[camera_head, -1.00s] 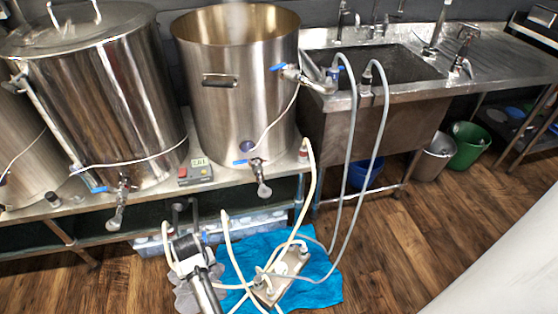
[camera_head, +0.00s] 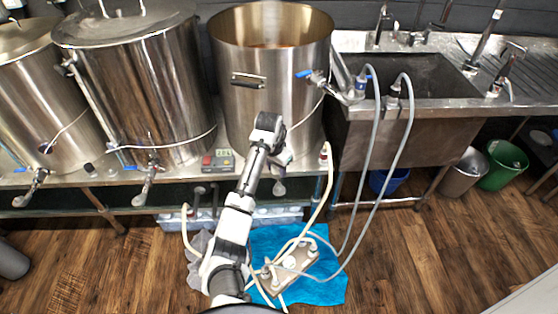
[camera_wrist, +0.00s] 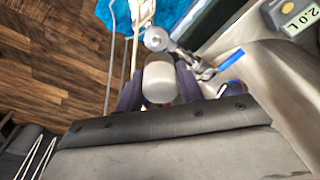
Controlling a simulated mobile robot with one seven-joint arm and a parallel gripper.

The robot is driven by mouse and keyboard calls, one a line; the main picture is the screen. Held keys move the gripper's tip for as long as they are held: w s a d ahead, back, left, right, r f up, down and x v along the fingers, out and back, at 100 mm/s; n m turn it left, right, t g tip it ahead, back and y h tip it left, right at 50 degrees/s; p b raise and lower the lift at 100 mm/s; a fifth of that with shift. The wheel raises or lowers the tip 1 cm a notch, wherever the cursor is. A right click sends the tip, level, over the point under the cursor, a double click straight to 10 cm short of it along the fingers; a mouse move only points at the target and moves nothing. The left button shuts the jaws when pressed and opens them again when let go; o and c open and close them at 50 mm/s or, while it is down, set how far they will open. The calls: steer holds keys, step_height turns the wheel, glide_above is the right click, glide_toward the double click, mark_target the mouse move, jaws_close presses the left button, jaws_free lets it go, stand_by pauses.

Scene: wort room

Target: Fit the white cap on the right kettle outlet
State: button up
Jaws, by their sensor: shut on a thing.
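The right kettle (camera_head: 285,80) is a tall open steel pot on the bench. Its outlet (camera_head: 279,187) has a round metal end, low on the front, partly behind my arm. In the wrist view the round outlet end (camera_wrist: 156,39) is just beyond the cap, with the blue valve handle (camera_wrist: 230,60) to its right. My gripper (camera_wrist: 158,88) is shut on the white cap (camera_wrist: 159,80), one dark finger on each side. The cap looks apart from the outlet, but the exact gap is unclear. In the head view the cap cannot be made out.
The kettle wall fills the wrist view's right side. A red-and-grey display box (camera_head: 218,161) stands left of the outlet. A pale hose (camera_head: 327,180) hangs to its right. A pump plate (camera_head: 291,263) with hoses lies on a blue cloth (camera_head: 325,290) below. A sink (camera_head: 425,80) stands right.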

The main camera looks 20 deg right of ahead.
steer(key=shift+d+r, duration=0.4)
steer(key=shift+d, duration=0.1)
steer(key=b, duration=0.5)
glide_above(279, 186)
step_height(279, 186, down, 6)
steer(key=shift+s+r, duration=0.15)
steer(key=shift+r, duration=0.05)
steer(key=shift+f, duration=0.7)
steer(key=shift+a+f+b, duration=0.1)
steer(key=shift+f+b, duration=0.45)
steer(key=shift+f, duration=0.8)
steer(key=o, duration=1.1)
steer(key=shift+r, duration=0.1)
steer(key=r, duration=0.4)
steer(key=a+r, duration=0.1)
steer(key=r, duration=0.4)
steer(key=s+r+b, duration=0.1)
steer(key=r, duration=0.3)
steer(key=shift+a+r, duration=0.3)
steer(key=shift+a, duration=0.1)
